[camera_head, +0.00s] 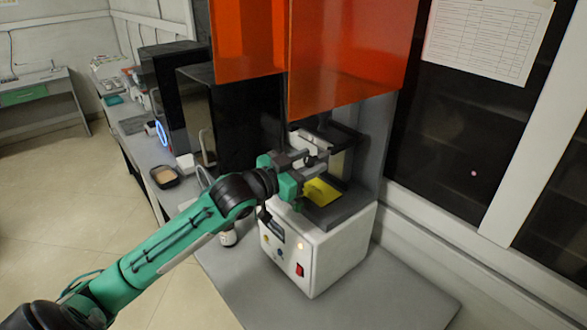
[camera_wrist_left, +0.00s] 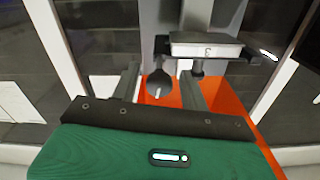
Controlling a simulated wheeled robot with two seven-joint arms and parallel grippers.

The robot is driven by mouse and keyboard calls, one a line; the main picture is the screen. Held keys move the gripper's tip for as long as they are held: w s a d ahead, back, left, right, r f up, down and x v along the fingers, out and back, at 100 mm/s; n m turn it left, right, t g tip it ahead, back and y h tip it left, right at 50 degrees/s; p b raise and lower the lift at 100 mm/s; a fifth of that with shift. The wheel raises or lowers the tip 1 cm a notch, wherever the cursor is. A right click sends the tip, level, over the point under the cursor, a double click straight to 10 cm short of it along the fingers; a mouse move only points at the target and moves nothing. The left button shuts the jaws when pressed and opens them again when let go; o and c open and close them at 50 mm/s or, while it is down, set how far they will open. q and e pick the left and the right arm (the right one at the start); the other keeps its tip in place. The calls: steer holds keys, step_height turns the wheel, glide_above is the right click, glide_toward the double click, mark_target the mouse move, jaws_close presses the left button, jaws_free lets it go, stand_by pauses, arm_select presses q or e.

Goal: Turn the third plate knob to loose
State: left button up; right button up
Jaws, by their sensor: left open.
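My left gripper (camera_head: 318,160) reaches into the printer under the raised orange cover (camera_head: 345,60). In the left wrist view, its two grey fingers (camera_wrist_left: 160,72) are apart. A dark round knob (camera_wrist_left: 159,84) shows between them; I cannot tell whether either finger touches it. Beside the knob is a pale plate block (camera_wrist_left: 205,48) with a mark that looks like a 3, held on a dark bracket. In the head view the knob is hidden by the gripper and its surroundings. My right gripper is not in view.
The white printer base (camera_head: 315,250) stands on a grey bench (camera_head: 390,300), with a yellow surface (camera_head: 320,191) below the gripper. A black printer housing (camera_head: 245,115) is close on the left. The bench front right is clear.

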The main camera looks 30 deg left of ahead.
arm_select(q)
steer(key=b+v, duration=0.5)
steer(key=v, duration=0.8)
steer(key=shift+s+a, duration=0.15)
steer(key=shift+s, duration=0.1)
stand_by(0.4)
